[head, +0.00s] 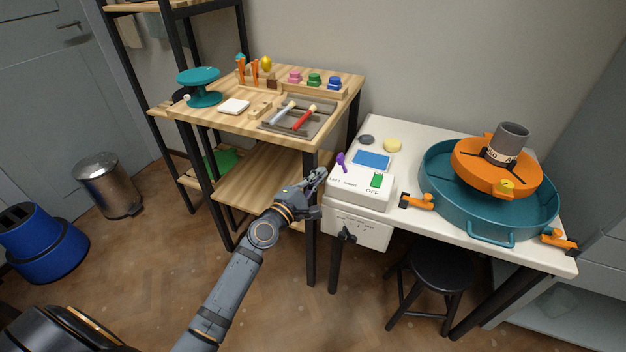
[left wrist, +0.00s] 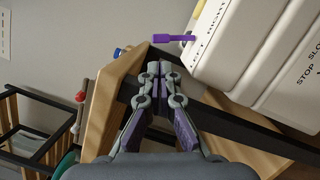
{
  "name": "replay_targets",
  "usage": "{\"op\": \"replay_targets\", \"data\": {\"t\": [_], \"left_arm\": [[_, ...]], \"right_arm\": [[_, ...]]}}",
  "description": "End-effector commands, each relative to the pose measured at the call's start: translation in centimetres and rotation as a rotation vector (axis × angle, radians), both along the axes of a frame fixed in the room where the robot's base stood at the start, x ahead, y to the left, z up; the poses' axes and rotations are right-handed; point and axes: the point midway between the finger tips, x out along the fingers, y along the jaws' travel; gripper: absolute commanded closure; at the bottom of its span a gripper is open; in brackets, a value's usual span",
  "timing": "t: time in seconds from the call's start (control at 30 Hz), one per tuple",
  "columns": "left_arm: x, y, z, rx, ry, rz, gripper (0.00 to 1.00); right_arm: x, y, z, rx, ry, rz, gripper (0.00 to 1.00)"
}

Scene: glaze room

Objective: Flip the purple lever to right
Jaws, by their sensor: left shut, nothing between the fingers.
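The purple lever (head: 341,159) stands on the left part of a white control box (head: 375,203), behind the printed words LEFT and RIGHT, and leans to the left. In the left wrist view the lever (left wrist: 172,38) sticks out past the edge of the box (left wrist: 225,45). My left gripper (head: 320,173) is shut and empty, just left of the box and the lever, apart from the lever. In the left wrist view its closed fingertips (left wrist: 160,68) lie below the lever in the picture. My right gripper is not in view.
A blue screen (head: 373,159) and a green switch (head: 376,180) marked OFF sit on the box. A teal basin (head: 447,203) with an orange wheel head stands to the right on the white table (head: 408,132). A wooden tool table (head: 340,83) stands behind on the left.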

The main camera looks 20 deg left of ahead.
Motion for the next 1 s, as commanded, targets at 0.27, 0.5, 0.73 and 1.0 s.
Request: {"op": "replay_targets", "data": {"t": [0.27,0.5,0.73,1.0], "left_arm": [[4.1,-1.1,0.4,-0.001,-0.001,0.0,1.0],[4.9,-1.3,0.5,0.001,0.0,0.0,1.0],[4.9,-1.3,0.5,0.001,0.001,0.0,1.0],[4.9,-1.5,0.8,0.046,-0.001,0.0,1.0]], "right_arm": [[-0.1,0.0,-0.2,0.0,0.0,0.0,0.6],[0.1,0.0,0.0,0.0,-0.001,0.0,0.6],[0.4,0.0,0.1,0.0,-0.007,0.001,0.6],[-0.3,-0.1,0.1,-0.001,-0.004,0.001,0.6]]}}
